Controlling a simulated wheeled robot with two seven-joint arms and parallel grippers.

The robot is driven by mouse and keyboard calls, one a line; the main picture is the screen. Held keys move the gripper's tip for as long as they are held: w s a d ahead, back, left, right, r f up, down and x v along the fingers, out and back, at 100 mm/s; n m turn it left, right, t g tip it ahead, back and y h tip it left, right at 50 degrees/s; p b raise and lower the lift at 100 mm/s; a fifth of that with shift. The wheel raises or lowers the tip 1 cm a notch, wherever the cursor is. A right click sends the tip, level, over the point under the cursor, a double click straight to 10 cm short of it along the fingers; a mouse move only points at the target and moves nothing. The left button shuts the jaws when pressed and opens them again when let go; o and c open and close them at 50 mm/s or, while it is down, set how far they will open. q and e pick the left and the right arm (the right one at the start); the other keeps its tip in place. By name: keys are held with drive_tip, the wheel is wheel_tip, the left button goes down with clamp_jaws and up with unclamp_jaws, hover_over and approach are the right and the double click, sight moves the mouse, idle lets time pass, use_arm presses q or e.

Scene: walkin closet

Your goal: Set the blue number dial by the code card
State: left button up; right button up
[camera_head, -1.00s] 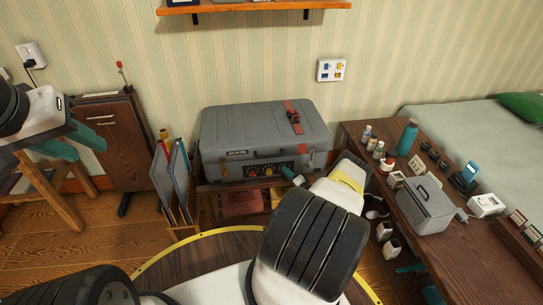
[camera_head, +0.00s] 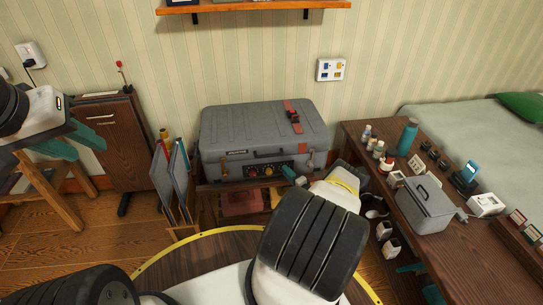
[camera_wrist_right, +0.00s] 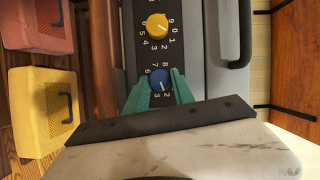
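A grey case (camera_head: 262,135) stands against the wall with a black dial panel on its front. In the right wrist view the blue number dial (camera_wrist_right: 159,79) sits on the panel (camera_wrist_right: 170,58), with white digits around it. A yellow dial (camera_wrist_right: 157,25) is beyond it. My right gripper (camera_wrist_right: 159,85) has one teal finger on each side of the blue dial; whether they touch it is unclear. In the head view this gripper (camera_head: 294,174) is at the panel's right end. My left gripper (camera_head: 72,142) is open and empty at the left. I cannot identify the code card.
A table (camera_head: 360,146) at the right holds bottles, small cards and a grey box (camera_head: 424,202). Upright folders (camera_head: 170,180) stand left of the case. Red (camera_wrist_right: 38,25) and yellow (camera_wrist_right: 45,112) boxes lie beside the panel in the right wrist view.

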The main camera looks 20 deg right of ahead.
drive_tip(key=o, duration=0.4)
drive_tip(key=shift+c, duration=0.2)
drive_tip(key=s+d, duration=0.1)
drive_tip(key=s, duration=0.6)
drive_tip(key=shift+s+r, duration=0.15)
drive_tip(key=shift+s, duration=0.2)
drive_tip(key=shift+d, duration=0.15)
